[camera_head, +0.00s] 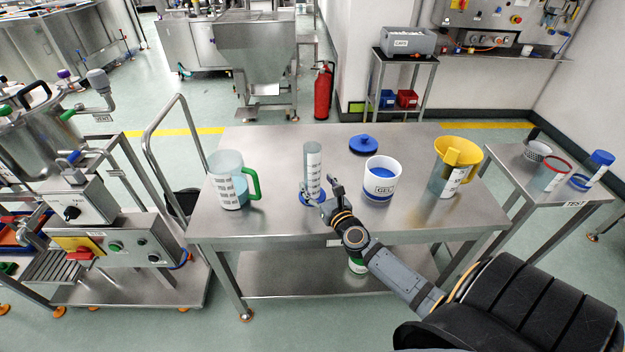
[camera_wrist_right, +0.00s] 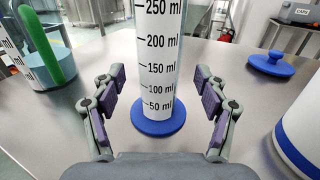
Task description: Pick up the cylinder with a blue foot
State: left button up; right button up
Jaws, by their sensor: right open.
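The cylinder with a blue foot (camera_head: 313,168) stands upright on the steel table (camera_head: 270,222), between a green-handled jug and a white tub. In the right wrist view the cylinder (camera_wrist_right: 157,60) shows black millilitre marks, and its round blue foot (camera_wrist_right: 158,122) rests on the table. My right gripper (camera_head: 319,191) is at the near side of the cylinder, low down. In the right wrist view its open fingers (camera_wrist_right: 158,98) are on either side of the cylinder, with gaps on both sides. My left gripper is not in view.
A jug with a green handle (camera_head: 231,185) stands left of the cylinder. A white tub (camera_head: 381,184) and a yellow-topped jug (camera_head: 448,172) stand to the right. A blue lid (camera_head: 363,144) lies behind the tub. The table's front left is clear.

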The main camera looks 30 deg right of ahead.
aim_at(316, 155)
jog(key=w, duration=0.4)
jog(key=shift+d, duration=0.25)
jog(key=shift+r, duration=0.1)
jog(key=shift+s, duration=0.1)
jog(key=shift+c, duration=0.4)
jog(key=c, duration=1.3)
notch_tip(316, 155, up, 10)
jog(key=p, duration=0.8)
jog(key=shift+r, duration=0.1)
jog(key=shift+c, duration=0.2)
